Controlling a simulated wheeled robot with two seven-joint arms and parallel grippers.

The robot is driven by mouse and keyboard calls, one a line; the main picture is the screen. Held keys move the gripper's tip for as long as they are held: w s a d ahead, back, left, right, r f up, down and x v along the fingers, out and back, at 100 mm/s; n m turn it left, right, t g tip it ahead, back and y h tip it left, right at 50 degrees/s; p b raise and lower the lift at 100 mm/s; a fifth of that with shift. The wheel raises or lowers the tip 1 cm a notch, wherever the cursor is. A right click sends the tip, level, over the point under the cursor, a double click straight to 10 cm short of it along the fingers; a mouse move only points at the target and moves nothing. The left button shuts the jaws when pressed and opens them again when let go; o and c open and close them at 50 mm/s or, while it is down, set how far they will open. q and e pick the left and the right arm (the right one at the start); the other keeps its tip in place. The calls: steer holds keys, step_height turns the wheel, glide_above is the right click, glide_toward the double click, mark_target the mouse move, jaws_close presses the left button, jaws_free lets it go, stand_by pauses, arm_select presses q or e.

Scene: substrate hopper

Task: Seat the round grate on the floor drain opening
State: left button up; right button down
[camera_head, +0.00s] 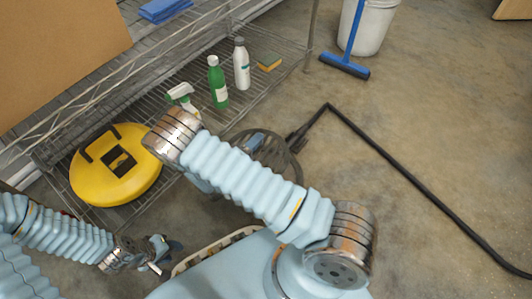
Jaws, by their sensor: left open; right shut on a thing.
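A dark round piece with a thick rim, which looks like the round grate (291,172), shows in the head view behind my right upper arm, which hides much of it. My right arm bends back under itself there. Its gripper is mostly hidden behind the arm; it is shut, apparently on this grate, but the grip point does not show. My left gripper (163,256) is open and empty at the lower left, apart from the grate. I cannot make out the floor drain opening; the arm may cover it.
A wire shelf (275,88) holds a yellow round case (120,165), a green bottle (217,82), a white bottle (241,64), a spray bottle (183,98) and a sponge (270,62).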

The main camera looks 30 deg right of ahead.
mark_target(265, 157)
steer(key=shift+m+g, duration=0.5)
steer(key=shift+g, duration=0.2)
steer(key=f, duration=0.2)
steer(key=s+d+f, duration=0.1)
steer(key=f, duration=0.1)
steer(key=s+d+f, duration=0.1)
steer(key=f, duration=0.1)
steer(key=shift+s+f, duration=0.1)
steer(key=shift+f, duration=0.05)
step_height(265, 157, down, 5)
steer(key=b, duration=0.4)
steer(key=shift+f, duration=0.6)
steer(key=shift+s+f, duration=0.1)
steer(key=shift+f, duration=0.5)
steer(key=shift+f, duration=0.4)
